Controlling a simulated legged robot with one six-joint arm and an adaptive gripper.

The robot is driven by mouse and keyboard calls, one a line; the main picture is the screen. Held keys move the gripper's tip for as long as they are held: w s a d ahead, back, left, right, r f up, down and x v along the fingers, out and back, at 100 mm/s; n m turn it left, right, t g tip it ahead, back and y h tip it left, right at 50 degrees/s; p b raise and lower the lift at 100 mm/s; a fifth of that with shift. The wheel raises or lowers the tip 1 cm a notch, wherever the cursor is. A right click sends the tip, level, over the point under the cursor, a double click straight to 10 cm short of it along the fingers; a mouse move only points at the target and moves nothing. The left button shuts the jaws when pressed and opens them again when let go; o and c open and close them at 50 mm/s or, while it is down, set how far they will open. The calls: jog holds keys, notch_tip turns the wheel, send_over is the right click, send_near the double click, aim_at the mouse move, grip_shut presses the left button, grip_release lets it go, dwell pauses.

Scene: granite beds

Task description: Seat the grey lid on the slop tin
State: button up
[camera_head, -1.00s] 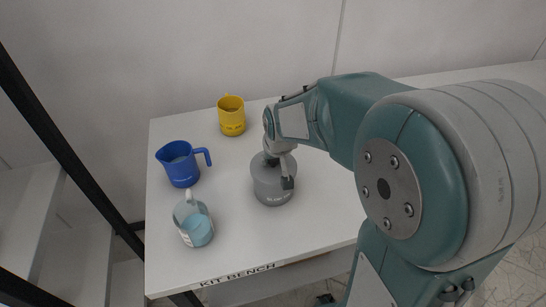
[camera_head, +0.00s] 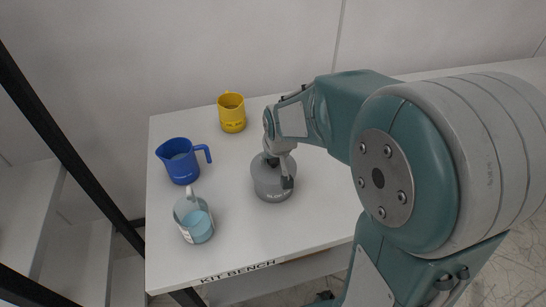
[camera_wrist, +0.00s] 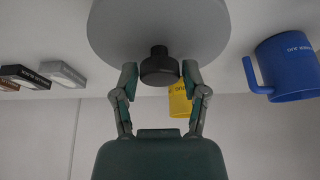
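The slop tin (camera_head: 272,189) is a grey round tin standing upright on the white bench. My gripper (camera_head: 280,172) is over its top, and its fingers partly hide that top. In the wrist view the grey lid (camera_wrist: 158,25) is a broad disc with a black knob (camera_wrist: 159,68). My gripper's fingertips (camera_wrist: 160,75) stand on both sides of the knob, with a narrow gap showing on each side, so the gripper looks open around it. The lid appears to lie on the tin, but the rim contact is hidden, so I cannot tell if it is fully seated.
A blue jug (camera_head: 179,163) and a clear jug with blue contents (camera_head: 195,222) stand left of the tin. A yellow mug (camera_head: 232,114) stands behind. The front of the bench (camera_head: 255,238) is clear.

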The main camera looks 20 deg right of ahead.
dwell(0.4)
jog(key=v, duration=1.2)
jog(key=s+t, duration=0.1)
jog(key=s, duration=1.5)
jog(key=shift+s+r, duration=0.2)
jog(key=shift+r, duration=0.3)
dwell(0.5)
